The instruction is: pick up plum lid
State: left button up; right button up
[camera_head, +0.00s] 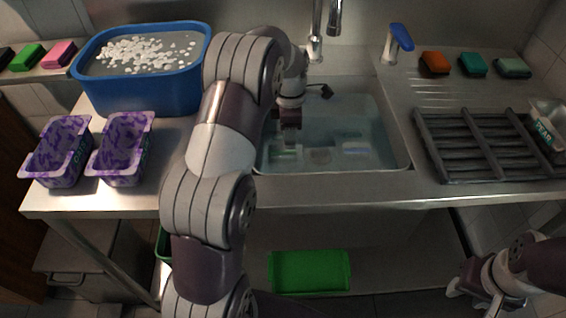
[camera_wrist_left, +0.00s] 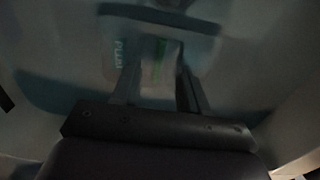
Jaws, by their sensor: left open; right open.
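The plum lid (camera_wrist_left: 140,48) is a pale panel marked "PLUM" in the left wrist view, dim and partly shaded. My left gripper (camera_wrist_left: 157,75) is open there, with its two fingers reaching over the lid's near part; I cannot tell whether they touch it. In the head view my left gripper (camera_head: 289,140) points down into the sink (camera_head: 400,165), which holds water. Pale lid-like pieces lie under the water beside it; which one is the plum lid I cannot tell there. My right gripper (camera_head: 478,292) is open and empty at the lower right, below the counter.
A blue tub (camera_head: 140,90) with white pieces stands at the back left. Two purple-patterned containers (camera_head: 122,150) sit at the left front. A dark rack (camera_head: 480,145) with a "PEAR" container (camera_head: 548,130) is on the right. The tap (camera_head: 316,40) rises behind the sink. A green tray (camera_head: 310,272) lies below.

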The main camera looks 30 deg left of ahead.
aim_at(282, 155)
pick_arm(q)
notch_tip(282, 155, down, 6)
jog(key=shift+r+b, duration=0.25)
jog(key=shift+b, duration=0.1)
jog(key=shift+r, duration=0.1)
grip_shut()
